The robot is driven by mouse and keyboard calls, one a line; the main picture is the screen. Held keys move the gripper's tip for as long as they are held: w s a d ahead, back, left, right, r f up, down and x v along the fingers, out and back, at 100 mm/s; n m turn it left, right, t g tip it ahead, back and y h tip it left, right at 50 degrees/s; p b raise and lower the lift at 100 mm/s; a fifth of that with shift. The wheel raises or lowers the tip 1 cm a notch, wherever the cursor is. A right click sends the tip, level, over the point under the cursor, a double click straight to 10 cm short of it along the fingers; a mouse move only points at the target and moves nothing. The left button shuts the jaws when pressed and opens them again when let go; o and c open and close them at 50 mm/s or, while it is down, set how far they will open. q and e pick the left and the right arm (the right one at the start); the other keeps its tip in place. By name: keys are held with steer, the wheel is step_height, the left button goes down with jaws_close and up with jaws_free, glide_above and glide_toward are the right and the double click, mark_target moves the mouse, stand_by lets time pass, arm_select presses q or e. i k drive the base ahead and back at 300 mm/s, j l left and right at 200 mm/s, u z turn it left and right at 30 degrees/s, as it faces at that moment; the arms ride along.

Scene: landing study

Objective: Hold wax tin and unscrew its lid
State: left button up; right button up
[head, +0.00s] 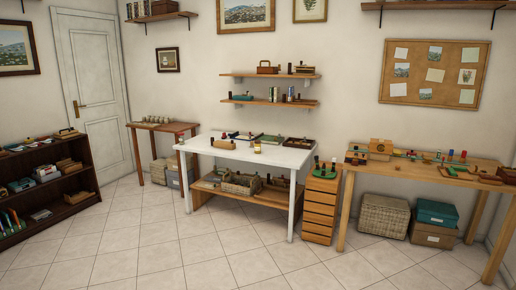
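A small yellowish container with a pale top (257,147) stands near the front edge of the white table (222,152), in the middle of the head view. It may be the wax tin, but it is too small to be sure. I cannot tell its lid apart clearly. Neither of my grippers shows in this view.
The wooden bench (425,175) along the right wall holds several small items. A wooden drawer unit (320,205) stands between it and the white table. A dark bookcase (45,190) is at the left. The tiled floor (200,255) in front is clear.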

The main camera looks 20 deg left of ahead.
mark_target(257, 147)
steer(key=i+j+u, duration=0.65)
steer(key=i, duration=0.15)
steer(key=i+j+u, duration=0.25)
steer(key=i, duration=0.55)
steer(key=i+u, duration=0.25)
steer(key=i, duration=0.55)
steer(key=i+j+z, duration=0.15)
steer(key=i+z, duration=0.3)
steer(key=i+j+z, duration=0.25)
steer(key=i+z, duration=0.2)
steer(key=i+j+z, duration=0.45)
steer(key=k, duration=0.1)
